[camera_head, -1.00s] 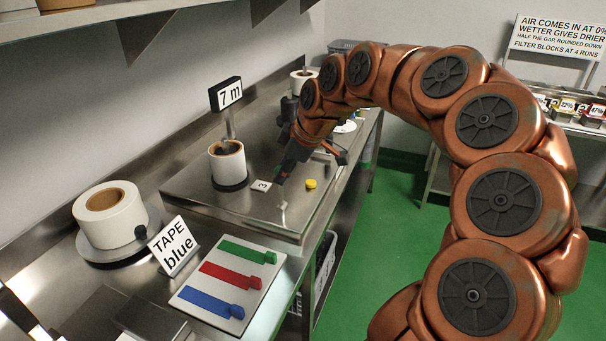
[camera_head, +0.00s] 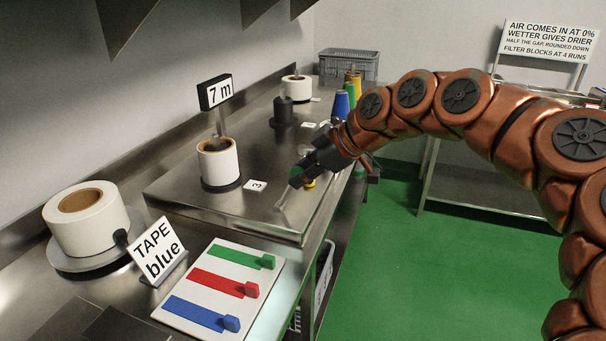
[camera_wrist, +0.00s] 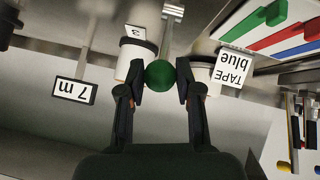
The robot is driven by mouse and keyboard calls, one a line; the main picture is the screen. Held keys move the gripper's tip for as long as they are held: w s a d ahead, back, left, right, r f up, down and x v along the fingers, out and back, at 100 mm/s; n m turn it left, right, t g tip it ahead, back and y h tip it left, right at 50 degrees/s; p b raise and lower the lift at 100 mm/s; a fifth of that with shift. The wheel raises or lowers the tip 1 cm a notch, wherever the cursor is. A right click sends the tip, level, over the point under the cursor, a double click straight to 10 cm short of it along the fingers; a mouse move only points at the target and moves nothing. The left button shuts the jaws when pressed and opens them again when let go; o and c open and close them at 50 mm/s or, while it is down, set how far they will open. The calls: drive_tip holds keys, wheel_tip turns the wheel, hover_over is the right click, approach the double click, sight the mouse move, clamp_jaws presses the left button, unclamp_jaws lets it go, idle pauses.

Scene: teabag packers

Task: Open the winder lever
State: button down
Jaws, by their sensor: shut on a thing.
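The winder lever's green ball knob (camera_wrist: 159,75) sits between the two fingertips of my gripper (camera_wrist: 161,77) in the wrist view. The fingers are shut on it, one on each side. A pale metal lever rod (camera_wrist: 168,32) runs from behind the knob toward the top of the picture. In the head view my gripper (camera_head: 298,179) is low over the right part of the steel winder top (camera_head: 250,210), close by a yellow button (camera_head: 309,184). The knob is largely hidden there by the fingers. A white roll (camera_head: 218,163) stands on the winder to the left, below a "7 m" sign (camera_head: 215,92).
A tape roll (camera_head: 86,225), a "TAPE blue" sign (camera_head: 159,250) and a board with green, red and blue sliders (camera_head: 217,286) are in front. Black and coloured spools (camera_head: 341,104) stand farther back. Green floor lies clear to the right.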

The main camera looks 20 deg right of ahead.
drive_tip(key=shift+s+f, duration=0.1)
drive_tip(key=shift+f, duration=0.15)
drive_tip(key=c, duration=0.8)
unclamp_jaws()
drive_tip(key=shift+d+r, duration=0.1)
drive_tip(key=shift+r, duration=0.1)
drive_tip(key=v, duration=1.2)
